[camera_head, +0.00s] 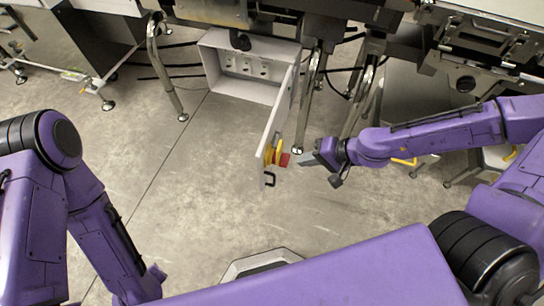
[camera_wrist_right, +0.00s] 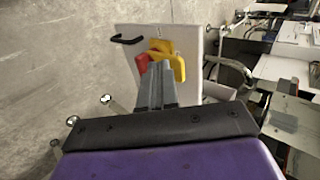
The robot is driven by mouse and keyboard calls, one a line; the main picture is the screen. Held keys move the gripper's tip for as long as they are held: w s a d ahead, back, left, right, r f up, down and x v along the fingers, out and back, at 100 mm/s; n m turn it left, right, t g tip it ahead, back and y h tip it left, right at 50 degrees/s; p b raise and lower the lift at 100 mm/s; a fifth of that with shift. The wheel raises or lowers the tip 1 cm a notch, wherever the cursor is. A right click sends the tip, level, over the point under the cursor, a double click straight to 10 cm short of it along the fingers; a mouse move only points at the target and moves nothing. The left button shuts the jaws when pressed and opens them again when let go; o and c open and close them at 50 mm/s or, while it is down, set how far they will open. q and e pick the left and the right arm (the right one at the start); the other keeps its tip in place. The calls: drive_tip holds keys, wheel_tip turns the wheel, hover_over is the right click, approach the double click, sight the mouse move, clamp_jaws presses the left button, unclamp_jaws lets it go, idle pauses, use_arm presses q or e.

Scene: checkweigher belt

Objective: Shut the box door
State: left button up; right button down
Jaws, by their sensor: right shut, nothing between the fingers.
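A white box (camera_head: 212,60) with sockets inside hangs under the machine in the head view. Its door (camera_head: 272,118) stands open, swung out toward me from the box's right side. The door carries a yellow and red switch (camera_head: 276,156) and a black handle (camera_head: 267,179) near its free end. In the right wrist view, the door (camera_wrist_right: 189,45), its handle (camera_wrist_right: 128,39) and the yellow part (camera_wrist_right: 175,62) show beyond the fingers. My right gripper (camera_head: 302,161) is shut and empty, just right of the switch; I cannot tell whether it touches. My left gripper is not in view.
Metal machine legs (camera_head: 308,95) stand just right of the box, and another leg (camera_head: 163,75) stands to its left. Cables run behind them. The concrete floor (camera_head: 190,190) left of the door is clear.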

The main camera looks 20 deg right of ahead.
drive_tip(key=b+x, duration=0.2)
drive_tip(key=x, duration=0.2)
drive_tip(key=b+x, duration=0.2)
drive_tip(key=x, duration=0.2)
drive_tip(key=shift+s+d+f, duration=0.1)
drive_tip(key=shift+s+f, duration=0.05)
drive_tip(key=shift+f, duration=0.3)
drive_tip(key=w+a, duration=0.1)
drive_tip(key=w+a+b, duration=0.1)
drive_tip(key=a, duration=0.1)
drive_tip(key=shift+a+r, duration=0.1)
drive_tip(key=shift+w+a+r, duration=0.1)
drive_tip(key=shift+w+a, duration=0.1)
drive_tip(key=shift+a, duration=0.1)
